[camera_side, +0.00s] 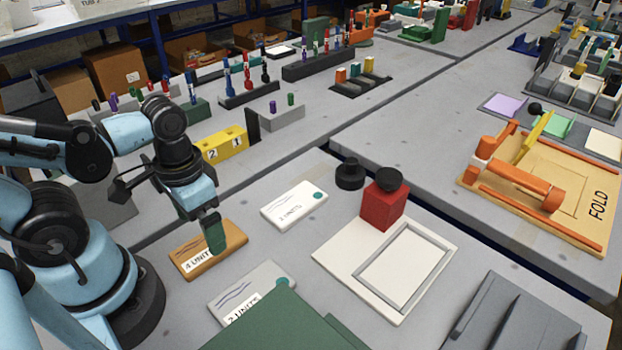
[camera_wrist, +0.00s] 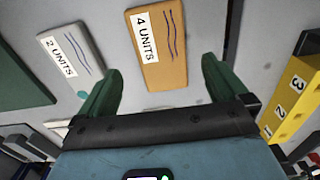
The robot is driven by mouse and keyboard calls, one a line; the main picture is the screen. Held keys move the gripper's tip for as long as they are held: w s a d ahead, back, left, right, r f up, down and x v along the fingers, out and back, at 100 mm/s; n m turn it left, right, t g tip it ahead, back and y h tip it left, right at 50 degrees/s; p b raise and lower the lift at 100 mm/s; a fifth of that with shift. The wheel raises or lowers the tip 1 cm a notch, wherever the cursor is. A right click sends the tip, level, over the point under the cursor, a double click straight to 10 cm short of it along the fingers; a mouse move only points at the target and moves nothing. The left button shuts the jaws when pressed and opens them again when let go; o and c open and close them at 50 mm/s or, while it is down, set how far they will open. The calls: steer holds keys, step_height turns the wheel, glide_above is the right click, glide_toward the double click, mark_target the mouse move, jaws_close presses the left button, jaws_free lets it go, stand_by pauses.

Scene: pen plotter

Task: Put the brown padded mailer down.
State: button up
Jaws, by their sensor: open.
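The brown padded mailer (camera_side: 224,244) lies flat on the grey table, with a white "4 UNITS" label and dark wavy lines. In the wrist view the mailer (camera_wrist: 168,62) sits ahead of the fingers, in line with the gap between them. My gripper (camera_side: 213,232) is over the mailer in the side view, and its green finger covers part of it. In the wrist view my gripper (camera_wrist: 158,82) has its two green fingers wide apart with nothing between them. I cannot tell whether a fingertip touches the mailer.
A grey mailer (camera_side: 232,295) labelled "2 UNITS" lies beside it, and a white mailer (camera_side: 293,205) lies to the right. A red stamp block (camera_side: 383,208) stands on a white framed board (camera_side: 335,253). A yellow numbered block (camera_side: 222,145) stands behind. A green panel (camera_side: 275,325) covers the front.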

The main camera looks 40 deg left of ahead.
steer(key=shift+w+f, duration=0.15)
steer(key=shift+f, duration=2.3)
steer(key=c, duration=1.1)
steer(key=shift+c, duration=0.2)
steer(key=shift+r, duration=0.2)
